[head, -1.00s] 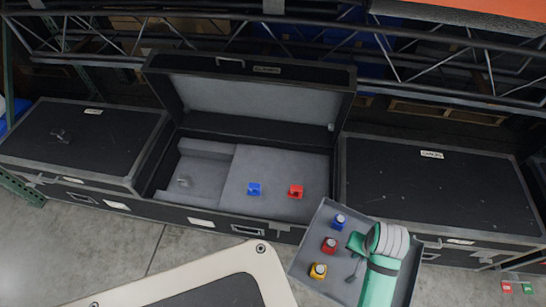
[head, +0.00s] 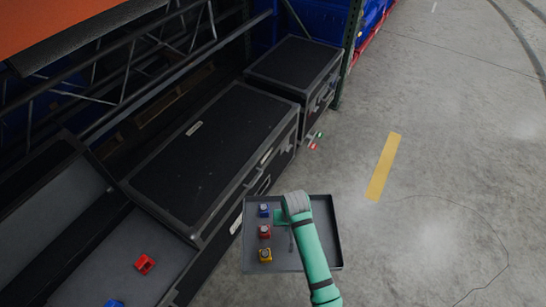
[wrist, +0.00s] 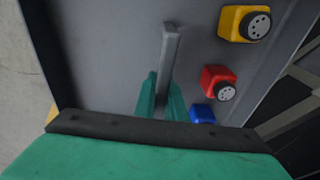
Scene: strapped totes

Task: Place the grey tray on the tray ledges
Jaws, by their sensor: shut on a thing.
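The grey tray (head: 325,232) is held in the air at the lower middle of the head view, above the concrete floor. It carries a blue block (head: 264,210), a red block (head: 264,231) and a yellow block (head: 265,255) along its left side. My gripper (head: 283,217) is over the tray. In the wrist view, its green fingers (wrist: 162,98) are shut on the tray's upright grey handle (wrist: 170,62). The open black case (head: 110,255) shows partly at the lower left. I cannot make out tray ledges in it from here.
In the open case are a red block (head: 145,264) and a blue block (head: 115,303). A closed black case (head: 205,155) stands between it and another closed case (head: 295,68) farther back. Open floor with a yellow stripe (head: 384,165) lies to the right.

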